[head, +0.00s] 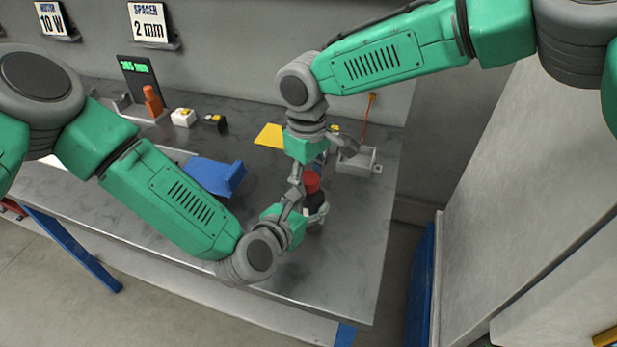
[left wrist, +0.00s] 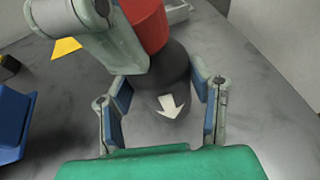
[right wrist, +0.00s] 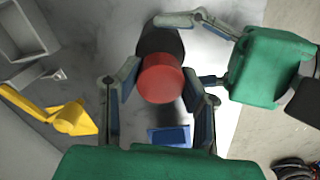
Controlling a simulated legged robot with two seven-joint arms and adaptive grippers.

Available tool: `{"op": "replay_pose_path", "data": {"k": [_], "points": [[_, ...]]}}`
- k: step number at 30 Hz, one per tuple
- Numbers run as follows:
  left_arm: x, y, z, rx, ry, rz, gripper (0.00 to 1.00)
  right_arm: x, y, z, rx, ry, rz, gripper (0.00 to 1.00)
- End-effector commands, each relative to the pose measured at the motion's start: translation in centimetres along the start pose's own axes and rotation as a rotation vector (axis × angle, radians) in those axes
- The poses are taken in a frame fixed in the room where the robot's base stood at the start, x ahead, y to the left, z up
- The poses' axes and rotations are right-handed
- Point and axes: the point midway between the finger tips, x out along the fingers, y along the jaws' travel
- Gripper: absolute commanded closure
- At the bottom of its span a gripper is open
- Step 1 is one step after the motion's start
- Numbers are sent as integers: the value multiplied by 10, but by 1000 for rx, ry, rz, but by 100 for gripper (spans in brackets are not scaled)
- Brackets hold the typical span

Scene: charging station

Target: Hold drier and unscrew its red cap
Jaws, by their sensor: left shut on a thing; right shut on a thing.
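The drier (head: 315,199) is a dark cylinder standing near the right end of the metal bench, with a red cap (head: 312,181) on top. A white arrow marks its side in the left wrist view (left wrist: 172,103). My left gripper (head: 304,208) is shut on the dark body from the side, a finger on each side. My right gripper (head: 317,170) comes from above and is shut on the red cap, which shows between its fingers in the right wrist view (right wrist: 160,78). The cap sits on the body. Part of the drier is hidden by the grippers.
A blue block (head: 213,177) lies left of the drier. A yellow piece (head: 270,135) and a grey open box (head: 357,160) lie behind. An orange object (head: 152,102), a white button box (head: 183,117) and a display (head: 140,85) stand at the back left. The front bench edge is close.

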Motion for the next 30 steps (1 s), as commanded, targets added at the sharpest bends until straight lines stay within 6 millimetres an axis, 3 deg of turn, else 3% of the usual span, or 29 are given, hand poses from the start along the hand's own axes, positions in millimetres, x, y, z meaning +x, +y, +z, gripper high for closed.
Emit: {"op": "replay_pose_path", "data": {"k": [17,30], "points": [[0,0,1,0,-1,0,100,-3,-2,2,0,2,3,100],[0,0,1,0,-1,0,100,-17,-2,2,-1,2,4,100]]}}
